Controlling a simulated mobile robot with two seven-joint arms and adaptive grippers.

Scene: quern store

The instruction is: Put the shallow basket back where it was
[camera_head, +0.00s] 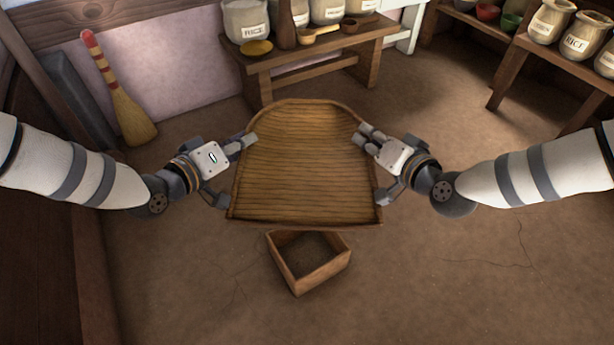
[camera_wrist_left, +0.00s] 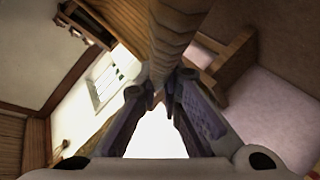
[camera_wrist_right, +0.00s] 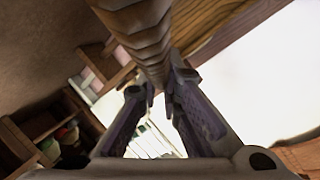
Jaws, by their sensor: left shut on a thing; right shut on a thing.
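The shallow basket (camera_head: 305,165) is a broad, brown, ribbed tray with a rounded far rim and a straighter near edge. It is held up in front of me between my two grippers. My left gripper (camera_head: 232,170) is shut on its left rim, and the rim also shows between the fingers in the left wrist view (camera_wrist_left: 168,45). My right gripper (camera_head: 376,165) is shut on its right rim, which shows between the fingers in the right wrist view (camera_wrist_right: 143,35). The basket hides part of the floor beneath it.
An open wooden box (camera_head: 312,279) stands on the floor just below the basket's near edge. A wooden bench (camera_head: 310,60) with sacks or jars, a yellow dish and a scoop is behind. A broom (camera_head: 125,105) leans at the left. Shelves (camera_head: 540,62) with rice jars stand at the right. The right floor is clear.

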